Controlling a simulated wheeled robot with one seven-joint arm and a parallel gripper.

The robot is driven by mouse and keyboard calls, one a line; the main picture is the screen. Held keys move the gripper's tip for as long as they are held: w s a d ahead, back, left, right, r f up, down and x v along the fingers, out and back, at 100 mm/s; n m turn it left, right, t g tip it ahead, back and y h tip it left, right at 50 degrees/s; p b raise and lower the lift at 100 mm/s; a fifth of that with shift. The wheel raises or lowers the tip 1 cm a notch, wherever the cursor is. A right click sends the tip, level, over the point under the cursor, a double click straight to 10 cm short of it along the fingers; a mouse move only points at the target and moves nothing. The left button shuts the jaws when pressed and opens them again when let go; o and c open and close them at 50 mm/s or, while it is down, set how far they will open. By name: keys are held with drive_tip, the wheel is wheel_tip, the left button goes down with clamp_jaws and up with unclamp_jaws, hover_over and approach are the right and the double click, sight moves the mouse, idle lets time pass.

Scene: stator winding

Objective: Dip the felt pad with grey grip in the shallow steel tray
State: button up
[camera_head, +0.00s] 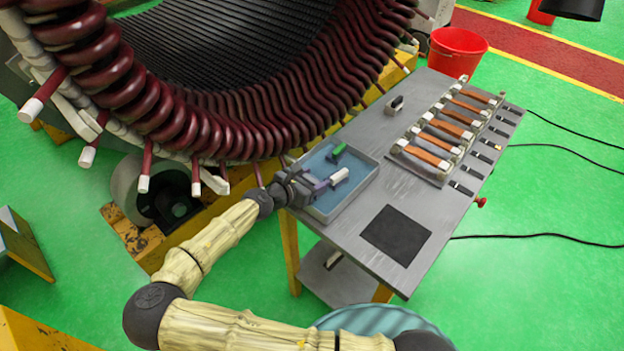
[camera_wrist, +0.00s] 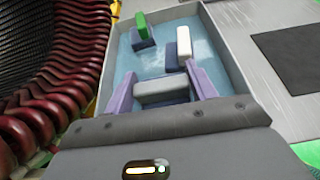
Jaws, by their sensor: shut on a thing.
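The shallow steel tray (camera_head: 357,192) stands at the table's left end with a blue floor or liquid. Its wall also shows in the wrist view (camera_wrist: 229,55). My gripper (camera_head: 304,187) is over the tray's near end, its purple fingers shut on the grey grip of a felt pad (camera_wrist: 162,91). The pad's underside is hidden, so I cannot tell whether it touches the tray floor. A pad with a green grip (camera_wrist: 141,27) and a pad with a white grip (camera_wrist: 184,43) are farther inside the tray, apart from my fingers.
The large stator with dark red coils (camera_head: 215,110) rises close to the tray's left side. A black mat (camera_head: 396,235) lies right of the tray on the grey table. A rack of copper-coloured bars (camera_head: 440,140) and a small grey handled item (camera_head: 396,104) are farther back.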

wheel_tip(320, 180, up, 10)
drive_tip(key=p, duration=0.8)
drive_tip(key=shift+r+p, duration=0.15)
drive_tip(key=shift+p, duration=0.15)
